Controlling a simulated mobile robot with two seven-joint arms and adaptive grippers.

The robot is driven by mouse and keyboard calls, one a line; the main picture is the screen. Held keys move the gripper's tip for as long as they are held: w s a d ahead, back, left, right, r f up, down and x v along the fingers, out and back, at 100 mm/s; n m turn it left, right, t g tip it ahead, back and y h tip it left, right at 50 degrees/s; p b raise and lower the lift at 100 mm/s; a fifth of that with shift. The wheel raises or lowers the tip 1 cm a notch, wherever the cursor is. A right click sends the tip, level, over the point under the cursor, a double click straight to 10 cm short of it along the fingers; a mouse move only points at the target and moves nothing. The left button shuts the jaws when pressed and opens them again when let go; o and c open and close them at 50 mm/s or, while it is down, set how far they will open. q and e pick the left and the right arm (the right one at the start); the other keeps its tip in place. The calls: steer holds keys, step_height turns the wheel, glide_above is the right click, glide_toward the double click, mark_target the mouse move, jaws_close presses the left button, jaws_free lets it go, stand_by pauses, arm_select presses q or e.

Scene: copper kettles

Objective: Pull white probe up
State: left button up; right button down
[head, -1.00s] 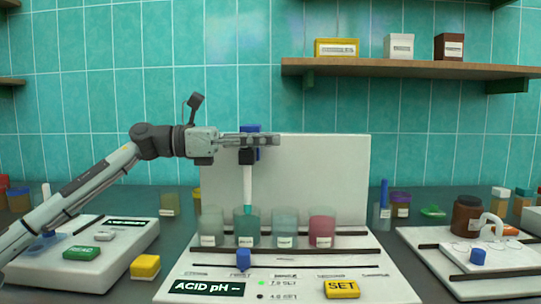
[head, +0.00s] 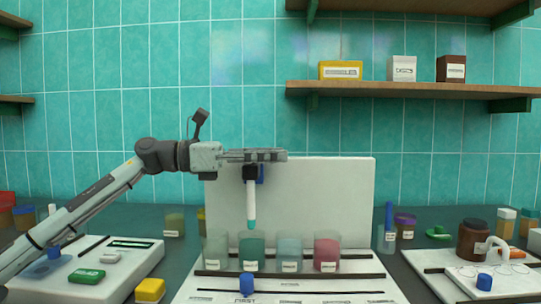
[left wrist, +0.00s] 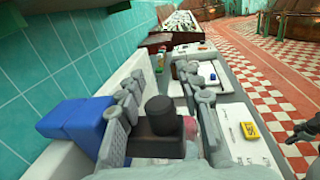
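The white probe (head: 251,202) hangs upright with its teal tip just above the rim of the beaker of green liquid (head: 251,253). Its black head (head: 250,171) is at my left gripper (head: 268,155), which reaches in level from the left. A blue block (left wrist: 75,128) is beside the fingers there, on the white back panel (head: 315,200). A dark shape at the right edge of the wrist view looks like my right gripper (left wrist: 305,132); its fingers are unclear.
Beakers of clear (head: 215,252), pale blue (head: 289,254) and red liquid (head: 327,253) stand in the same row. A blue knob (head: 247,284) is in front. A shelf (head: 420,88) with boxes hangs at upper right. The space above the beakers is open.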

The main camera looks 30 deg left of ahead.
arm_select(q)
steer(key=v, duration=1.2)
stand_by(0.5)
steer(key=shift+s, duration=0.1)
